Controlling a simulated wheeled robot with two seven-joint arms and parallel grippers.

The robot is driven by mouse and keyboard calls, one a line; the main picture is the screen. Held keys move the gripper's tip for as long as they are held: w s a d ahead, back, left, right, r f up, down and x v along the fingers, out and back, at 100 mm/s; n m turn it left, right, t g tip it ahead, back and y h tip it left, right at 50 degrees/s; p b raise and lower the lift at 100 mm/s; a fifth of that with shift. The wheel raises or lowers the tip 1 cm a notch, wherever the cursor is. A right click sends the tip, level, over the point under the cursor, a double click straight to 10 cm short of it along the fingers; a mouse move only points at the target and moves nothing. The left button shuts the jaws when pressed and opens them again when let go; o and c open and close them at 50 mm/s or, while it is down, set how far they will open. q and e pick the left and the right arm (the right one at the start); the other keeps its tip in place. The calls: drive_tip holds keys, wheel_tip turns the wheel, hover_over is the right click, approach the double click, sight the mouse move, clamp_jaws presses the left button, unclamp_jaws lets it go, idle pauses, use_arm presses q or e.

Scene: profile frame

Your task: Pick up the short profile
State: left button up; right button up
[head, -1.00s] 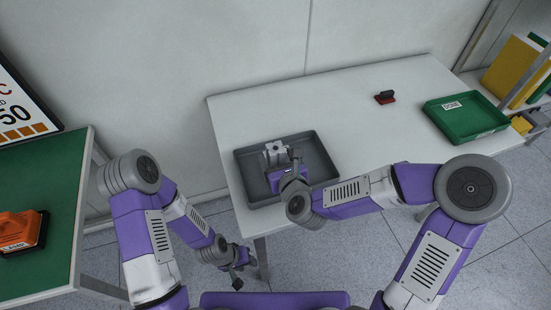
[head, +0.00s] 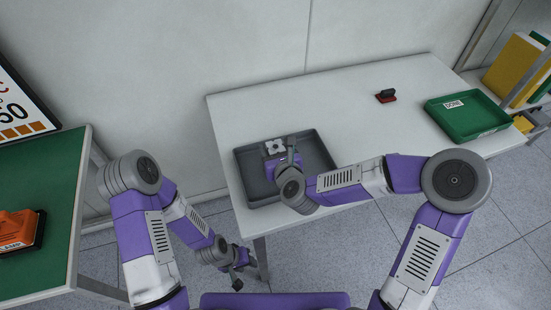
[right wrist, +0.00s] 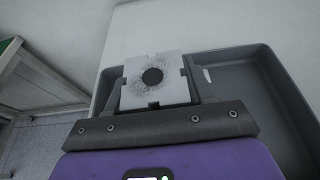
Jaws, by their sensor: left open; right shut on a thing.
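The short profile (right wrist: 155,80) is a light metal piece with a square end face, a dark round hole in its middle and slots in its sides. In the head view the profile (head: 274,147) shows at the far end of my right gripper (head: 275,152), over the grey tray (head: 327,172). My right gripper (right wrist: 157,92) is shut on the profile, with a finger on each side of it. How far the profile is above the tray floor is hard to tell. My left gripper (head: 238,279) is open and empty, low beside the table's near left leg.
The tray stands at the left end of the white table (head: 350,110). A green bin (head: 466,118) labelled DONE and a red and black object (head: 385,96) are at the right. A green table (head: 45,190) with an orange tool (head: 18,229) is at left. The table's middle is clear.

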wheel_tip(320, 180, up, 10)
drive_tip(key=p, duration=0.4)
